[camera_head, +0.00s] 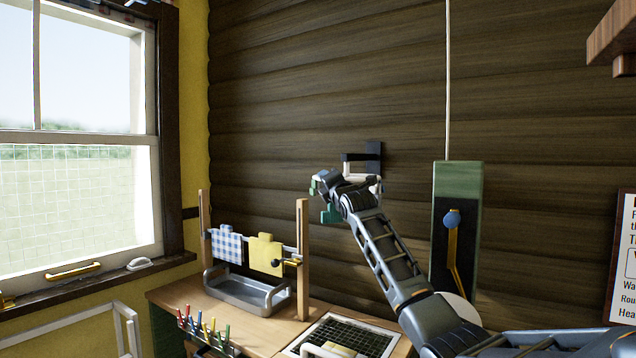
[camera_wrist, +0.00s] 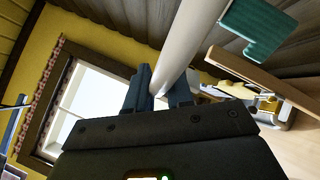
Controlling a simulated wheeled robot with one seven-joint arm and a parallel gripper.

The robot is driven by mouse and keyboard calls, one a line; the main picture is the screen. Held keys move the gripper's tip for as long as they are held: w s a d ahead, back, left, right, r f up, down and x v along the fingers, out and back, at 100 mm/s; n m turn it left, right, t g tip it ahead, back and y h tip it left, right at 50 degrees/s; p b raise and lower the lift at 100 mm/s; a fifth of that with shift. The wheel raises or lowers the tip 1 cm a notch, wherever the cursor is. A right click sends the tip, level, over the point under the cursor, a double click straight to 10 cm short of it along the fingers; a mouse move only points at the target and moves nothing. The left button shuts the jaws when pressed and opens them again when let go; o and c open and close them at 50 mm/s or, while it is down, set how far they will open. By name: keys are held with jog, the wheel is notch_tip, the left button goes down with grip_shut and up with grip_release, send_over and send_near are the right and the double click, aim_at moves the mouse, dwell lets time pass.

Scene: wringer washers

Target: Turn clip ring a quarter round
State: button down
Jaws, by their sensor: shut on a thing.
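In the wrist view, my gripper (camera_wrist: 160,86) is shut on a thick white bar (camera_wrist: 190,40), which appears to be part of the clip ring. The bar runs up and out of the picture. A teal clip (camera_wrist: 258,30) shows to its right. In the head view, my gripper (camera_head: 348,182) is at the wall, just below a dark bracket (camera_head: 374,158). A small piece of the white ring (camera_head: 376,187) shows beside it, and teal clips (camera_head: 331,214) hang just below. My wrist hides most of the ring.
A wooden drying frame (camera_head: 303,250) with a checked cloth (camera_head: 227,246) and a yellow cloth (camera_head: 265,255) stands on the counter at left. A green panel with a blue-knobbed lever (camera_head: 452,219) is close on the right of my arm. A window (camera_head: 80,190) is far left.

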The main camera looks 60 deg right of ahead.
jog(key=shift+f, duration=0.2)
jog(key=c, duration=1.1)
grip_release()
jog(key=shift+r, duration=0.1)
jog(key=b+v, duration=0.2)
jog(key=v, duration=0.5)
jog(key=shift+s+a, duration=0.2)
jog(key=shift+s, duration=0.15)
